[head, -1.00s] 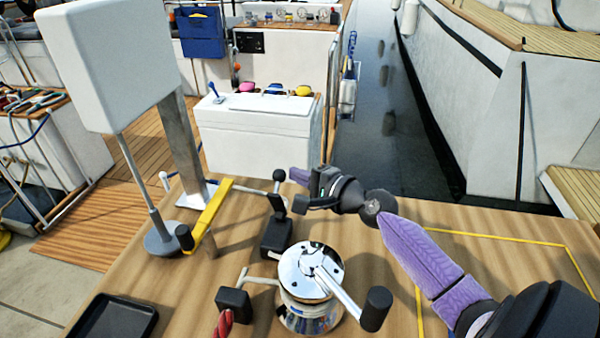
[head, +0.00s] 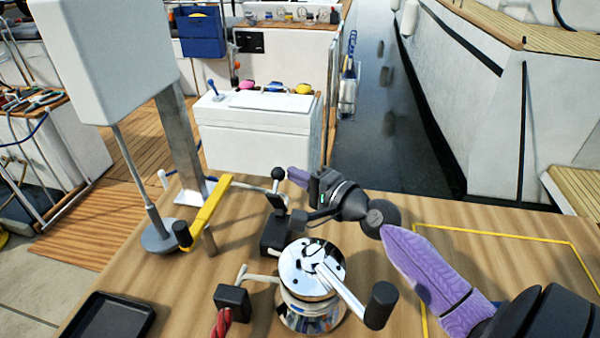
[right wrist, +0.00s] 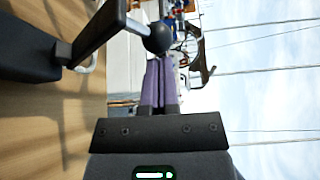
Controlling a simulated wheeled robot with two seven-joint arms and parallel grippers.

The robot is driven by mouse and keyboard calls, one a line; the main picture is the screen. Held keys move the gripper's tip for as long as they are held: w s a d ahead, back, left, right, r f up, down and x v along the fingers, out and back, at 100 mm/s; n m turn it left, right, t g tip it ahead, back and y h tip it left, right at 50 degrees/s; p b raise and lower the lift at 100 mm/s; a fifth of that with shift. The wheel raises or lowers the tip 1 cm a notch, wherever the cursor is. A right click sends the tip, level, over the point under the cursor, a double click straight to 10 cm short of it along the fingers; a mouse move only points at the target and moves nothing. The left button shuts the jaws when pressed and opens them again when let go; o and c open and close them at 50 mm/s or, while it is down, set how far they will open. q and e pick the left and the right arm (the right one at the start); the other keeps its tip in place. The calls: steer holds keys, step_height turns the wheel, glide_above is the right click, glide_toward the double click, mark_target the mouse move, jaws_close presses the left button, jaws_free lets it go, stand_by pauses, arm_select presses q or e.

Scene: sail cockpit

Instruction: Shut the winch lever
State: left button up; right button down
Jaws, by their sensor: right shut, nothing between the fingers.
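A black lever with a round ball knob (head: 278,173) stands raised on a black block (head: 275,236) behind the chrome winch (head: 308,272). In the right wrist view the ball knob (right wrist: 157,38) shows just past the fingertips, with its metal rod and black arm. My right gripper (head: 290,171) has purple fingers, shut and empty, beside the knob on its right. The fingers also show together in the right wrist view (right wrist: 158,62). I cannot tell whether they touch the knob. The winch carries a crank with a black grip (head: 381,305). My left gripper is out of view.
A yellow bar (head: 211,212) with a black knob stands left of the lever, near a grey post (head: 180,150) and white box (head: 105,60). A black tray (head: 108,318) lies front left. The wooden top (head: 470,265) is clear inside a yellow outline at right.

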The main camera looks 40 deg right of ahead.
steer(key=shift+s+a+n, duration=0.3)
steer(key=shift+s+a, duration=0.4)
steer(key=shift+a, duration=0.1)
steer(key=shift+s+a+f, duration=0.2)
steer(key=shift+s+a, duration=0.2)
steer(key=shift+a, duration=0.05)
steer(key=shift+s+a, duration=0.1)
steer(key=shift+p, duration=0.3)
